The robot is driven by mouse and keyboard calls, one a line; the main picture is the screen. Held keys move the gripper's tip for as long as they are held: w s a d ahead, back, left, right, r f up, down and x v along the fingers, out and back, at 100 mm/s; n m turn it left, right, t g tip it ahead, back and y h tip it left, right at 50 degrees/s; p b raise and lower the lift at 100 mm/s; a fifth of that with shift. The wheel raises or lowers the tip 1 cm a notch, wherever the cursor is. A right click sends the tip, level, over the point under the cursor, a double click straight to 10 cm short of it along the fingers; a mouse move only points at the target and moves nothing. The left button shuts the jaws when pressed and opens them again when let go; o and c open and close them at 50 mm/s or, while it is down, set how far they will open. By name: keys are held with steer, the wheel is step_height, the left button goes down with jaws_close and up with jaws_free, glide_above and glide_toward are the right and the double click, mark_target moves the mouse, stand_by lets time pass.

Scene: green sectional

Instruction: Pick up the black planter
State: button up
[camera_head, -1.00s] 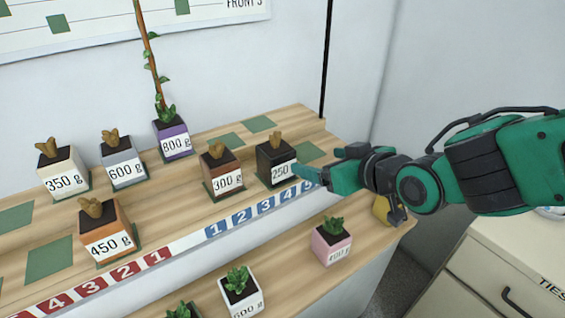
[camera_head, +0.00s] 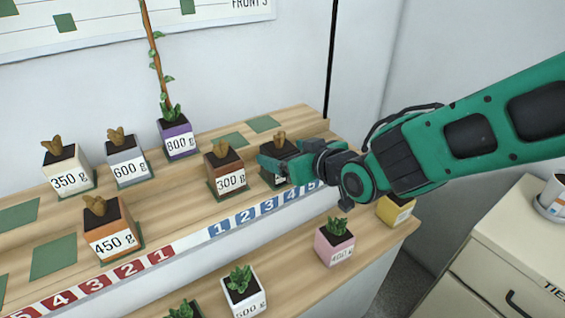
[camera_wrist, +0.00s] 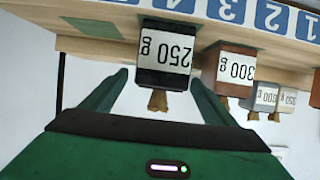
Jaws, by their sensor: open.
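The black planter (camera_head: 281,149) stands on the upper wooden shelf, to the right of the brown 300 g planter. In the head view my gripper mostly covers it. In the wrist view the black planter (camera_wrist: 166,52) shows upside down with its 250 g label and a brown plant. My gripper (camera_wrist: 158,88) is open, with one green finger on each side of the planter. The planter sits between or just beyond the fingertips; I cannot tell whether they touch it. In the head view my gripper (camera_head: 277,165) is at the planter's front.
The brown 300 g planter (camera_head: 226,172) stands close on the left. The purple 800 g planter (camera_head: 178,139) holds a tall stem. Pink (camera_head: 333,244) and yellow (camera_head: 395,211) planters stand on the lower shelf. A black pole (camera_head: 332,60) rises behind on the right.

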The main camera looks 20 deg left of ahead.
steer(key=shift+x, duration=1.4)
steer(key=c, duration=1.3)
steer(key=shift+r, duration=0.1)
